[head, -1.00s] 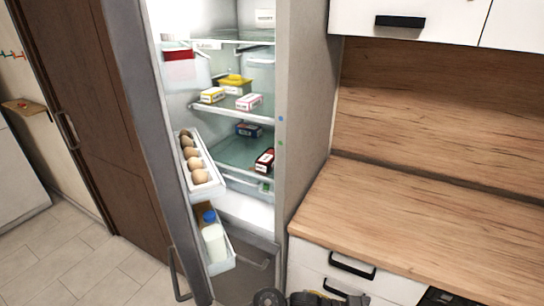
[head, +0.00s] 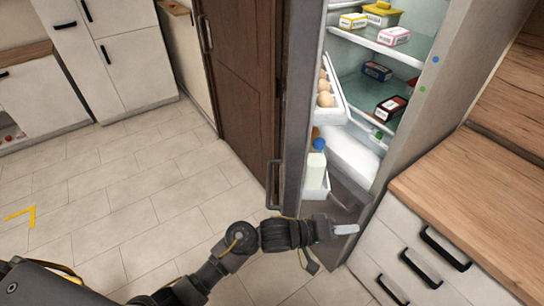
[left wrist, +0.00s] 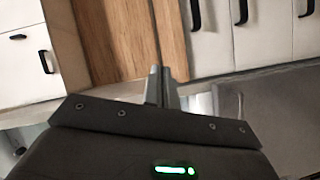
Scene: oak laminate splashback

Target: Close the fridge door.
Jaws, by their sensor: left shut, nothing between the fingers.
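The fridge door (head: 294,120) stands open, seen almost edge-on, with its inner side facing right. Its dark handle (head: 272,186) is on the outer side, low on the left. Egg and bottle racks hang inside the door. The fridge body (head: 432,100) is to the right, with lit shelves of food. My left gripper (head: 345,230) is shut and empty, at the lower end of the door in the picture, in front of the fridge opening. I cannot tell if it touches the door. Its closed fingers (left wrist: 161,86) show in the left wrist view. My right gripper is out of view.
A wooden counter (head: 470,185) with white drawers (head: 405,250) stands right of the fridge. A brown door (head: 240,60) is behind the fridge door. The tiled floor (head: 130,190) on the left is largely clear, with white cabinets (head: 115,60) at the back.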

